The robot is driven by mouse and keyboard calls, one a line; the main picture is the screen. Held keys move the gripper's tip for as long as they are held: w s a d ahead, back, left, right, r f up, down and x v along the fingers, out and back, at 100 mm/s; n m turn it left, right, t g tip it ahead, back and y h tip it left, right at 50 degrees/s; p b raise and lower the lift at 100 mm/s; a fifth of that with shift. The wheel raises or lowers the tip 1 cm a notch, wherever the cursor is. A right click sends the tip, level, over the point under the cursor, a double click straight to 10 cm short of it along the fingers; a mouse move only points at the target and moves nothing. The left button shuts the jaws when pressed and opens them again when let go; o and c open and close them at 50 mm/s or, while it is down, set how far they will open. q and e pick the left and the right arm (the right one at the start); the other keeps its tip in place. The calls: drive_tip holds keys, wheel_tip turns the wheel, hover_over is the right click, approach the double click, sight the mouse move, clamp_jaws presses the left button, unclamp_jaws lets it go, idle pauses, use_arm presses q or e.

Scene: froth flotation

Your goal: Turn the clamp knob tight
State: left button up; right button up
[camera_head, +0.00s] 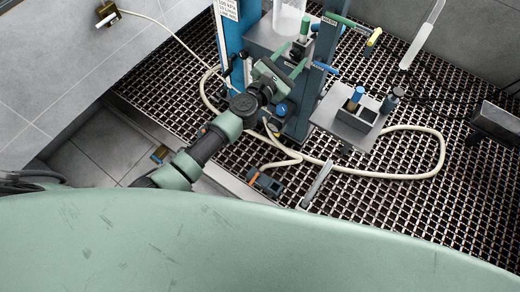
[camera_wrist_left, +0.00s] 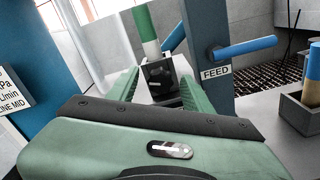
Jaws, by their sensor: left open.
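My left gripper (camera_head: 292,58) reaches in at the machine's frame with its two green fingers apart. In the left wrist view the open fingers (camera_wrist_left: 160,88) point toward a small dark block (camera_wrist_left: 157,71) with round fittings, which shows between them. A green-and-cream upright handle (camera_wrist_left: 147,32) rises behind that block; its green top (camera_head: 305,27) shows in the head view. I cannot tell for sure which fitting is the clamp knob, or whether a finger touches it. The gripper appears empty. My right gripper is not in view.
A blue lever (camera_wrist_left: 245,47) sticks out from a blue post (camera_wrist_left: 207,45) labelled FEED, close right of the fingers. A tray (camera_head: 345,122) stands to the right. A cream hose (camera_head: 400,176) loops over the floor grating (camera_head: 455,210). Another blue post (camera_head: 232,50) stands left.

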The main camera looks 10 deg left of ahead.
use_arm(q)
drive_tip(key=shift+f+n+b, duration=0.15)
drive_tip(key=shift+n+b, duration=0.35)
drive_tip(key=shift+n, duration=0.7)
drive_tip(key=n+b, duration=0.2)
drive_tip(key=n, duration=0.1)
drive_tip(key=shift+f+n+b, duration=0.15)
drive_tip(key=shift+n+b, duration=0.15)
drive_tip(key=shift+n, duration=0.1)
drive_tip(key=s+a+m+p, duration=0.1)
drive_tip(key=s+a+p, duration=0.2)
drive_tip(key=s, duration=0.5)
drive_tip(key=s+a+f+m+g, duration=0.1)
drive_tip(key=s+f+m+g, duration=0.3)
drive_tip(key=s+f+m, duration=0.4)
drive_tip(key=s+f+m+g+p, duration=0.1)
drive_tip(key=s+f+m+g, duration=0.4)
drive_tip(key=f+m, duration=1.2)
drive_tip(key=shift+s+a+y+p, duration=0.3)
drive_tip(key=shift+s+a+y, duration=0.1)
drive_tip(key=shift+s, duration=1.6)
